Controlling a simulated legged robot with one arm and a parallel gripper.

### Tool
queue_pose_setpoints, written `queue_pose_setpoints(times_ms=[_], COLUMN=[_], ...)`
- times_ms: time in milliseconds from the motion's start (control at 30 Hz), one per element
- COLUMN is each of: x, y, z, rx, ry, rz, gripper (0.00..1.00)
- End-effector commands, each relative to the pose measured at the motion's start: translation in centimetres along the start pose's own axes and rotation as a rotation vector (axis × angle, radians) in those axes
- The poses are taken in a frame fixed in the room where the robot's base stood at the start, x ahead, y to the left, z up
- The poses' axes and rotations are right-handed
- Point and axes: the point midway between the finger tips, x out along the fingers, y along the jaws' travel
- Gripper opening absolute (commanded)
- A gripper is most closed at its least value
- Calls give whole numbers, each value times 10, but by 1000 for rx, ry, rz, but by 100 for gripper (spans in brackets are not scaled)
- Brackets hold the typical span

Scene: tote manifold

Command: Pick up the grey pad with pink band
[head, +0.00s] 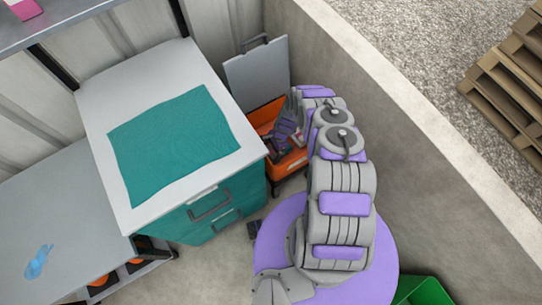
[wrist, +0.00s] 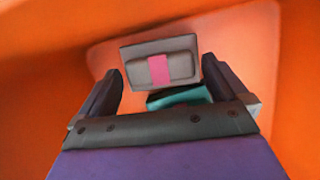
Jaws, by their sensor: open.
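The grey pad with a pink band (wrist: 158,67) shows in the wrist view, inside an orange tote (wrist: 60,40). It lies beyond and between my two fingertips. My gripper (wrist: 164,92) is open, its dark fingers apart on either side of the pad's lower part, with no clear contact visible. A teal item (wrist: 180,96) lies just below the pad in the picture, partly hidden by my gripper. In the head view the orange tote (head: 296,162) is right of the teal cabinet, and my gripper (head: 278,140) reaches down into it. The pad cannot be made out clearly there.
A grey lid or panel (head: 257,72) stands upright behind the tote. The white-topped cabinet (head: 220,165) with a teal cloth (head: 172,145) stands close on the left. A concrete wall (head: 440,170) runs along the right. A green bin (head: 424,292) is at the bottom right.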

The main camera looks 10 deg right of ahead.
Motion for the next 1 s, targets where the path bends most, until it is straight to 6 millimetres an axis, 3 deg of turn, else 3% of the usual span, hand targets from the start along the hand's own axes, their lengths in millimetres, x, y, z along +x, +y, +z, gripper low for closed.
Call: queue_pose_setpoints(times_ms=[67,267,767,1000], x=[9,8,8,7], y=[1,0,0,0], z=[0,0,0,0], rx=[-1,-1,-1,-1], ry=[-1,0,0,0], rz=[1,0,-1,-1], gripper=[100,100,55,54])
